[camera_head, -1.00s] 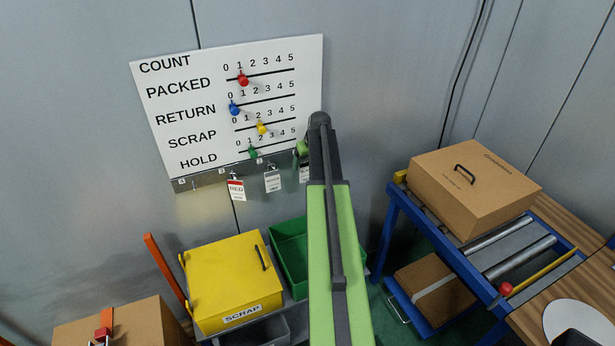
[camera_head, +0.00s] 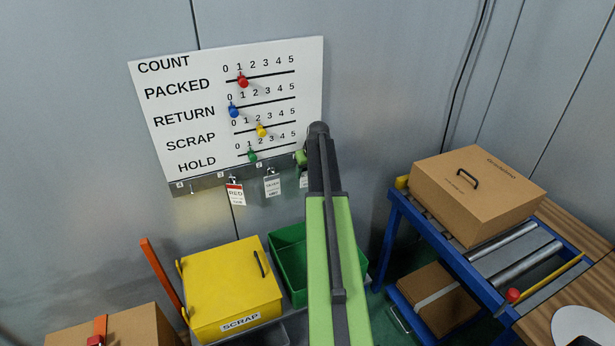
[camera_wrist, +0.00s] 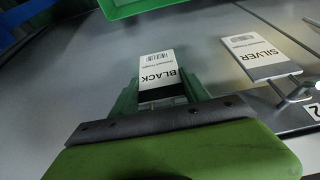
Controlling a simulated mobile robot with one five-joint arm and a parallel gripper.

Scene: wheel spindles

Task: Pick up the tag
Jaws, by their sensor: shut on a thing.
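A white tag marked BLACK (camera_wrist: 157,68) stands between the green fingers of my gripper (camera_wrist: 160,95) in the wrist view. The fingers are shut on its dark end. In the head view my arm hides most of my gripper (camera_head: 301,158), and only a sliver of a white tag (camera_head: 303,181) shows beside the arm. A SILVER tag (camera_wrist: 258,56) hangs from a hook to the right in the wrist view, apart from the gripper. In the head view it hangs left of my arm (camera_head: 272,186). A RED tag (camera_head: 236,194) hangs further left.
The tags hang from a metal rail (camera_head: 208,181) under a white count board (camera_head: 180,62) with coloured pegs. Below stand a yellow SCRAP box (camera_head: 225,285) and a green bin (camera_head: 289,262). A blue roller stand (camera_head: 440,245) carries a cardboard box (camera_head: 475,193) at right.

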